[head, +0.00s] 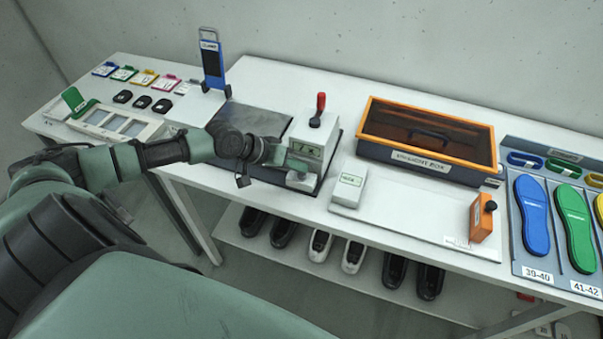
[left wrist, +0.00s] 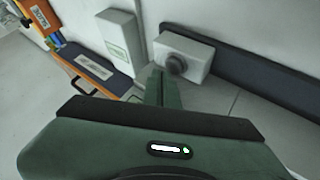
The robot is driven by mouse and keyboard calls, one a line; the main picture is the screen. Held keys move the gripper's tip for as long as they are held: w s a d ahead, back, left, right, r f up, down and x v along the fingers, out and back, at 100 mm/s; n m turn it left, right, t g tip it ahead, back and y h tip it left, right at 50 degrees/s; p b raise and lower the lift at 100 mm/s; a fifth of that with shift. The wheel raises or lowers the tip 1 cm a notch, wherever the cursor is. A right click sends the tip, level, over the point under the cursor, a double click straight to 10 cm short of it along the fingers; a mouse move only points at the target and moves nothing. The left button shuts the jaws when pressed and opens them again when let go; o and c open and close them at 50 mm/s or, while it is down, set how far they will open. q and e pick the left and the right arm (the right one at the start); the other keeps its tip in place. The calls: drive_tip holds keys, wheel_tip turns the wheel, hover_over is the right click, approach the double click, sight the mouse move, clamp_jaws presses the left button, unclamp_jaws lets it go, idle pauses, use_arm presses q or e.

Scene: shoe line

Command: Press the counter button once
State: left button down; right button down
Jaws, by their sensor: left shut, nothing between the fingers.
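A small pale grey block (head: 301,181) sits at the front of the dark plate, below a white box (head: 307,137) with a greenish display and a red-handled lever. In the left wrist view a pale box (left wrist: 195,53) carries a dark round button (left wrist: 174,66), which I take to be the counter button. My left gripper (head: 283,160) is shut and empty, beside the white box and near the small block. In the left wrist view its fingertips (left wrist: 153,76) are just left of the button; I cannot tell whether they touch it. My right gripper is not in view.
A white block with a green label (head: 349,186) stands right of the small block. Beyond are an orange-rimmed lidded box (head: 427,167), an orange block (head: 482,219) and a rack with colored insoles (head: 532,214). A blue upright stand (head: 212,62) is at the back left. Shoes fill the lower shelf.

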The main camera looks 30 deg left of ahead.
sight(298, 175)
use_arm(q)
drive_tip(key=shift+f, duration=0.15)
idle(0.3)
drive_tip(key=shift+f, duration=0.4)
drive_tip(key=shift+r, duration=0.1)
idle(0.5)
drive_tip(key=shift+r+p, duration=0.75)
drive_tip(key=shift+r, duration=0.1)
drive_tip(key=shift+r, duration=0.1)
wheel_tip(298, 175, up, 5)
drive_tip(key=p, duration=0.5)
idle(0.4)
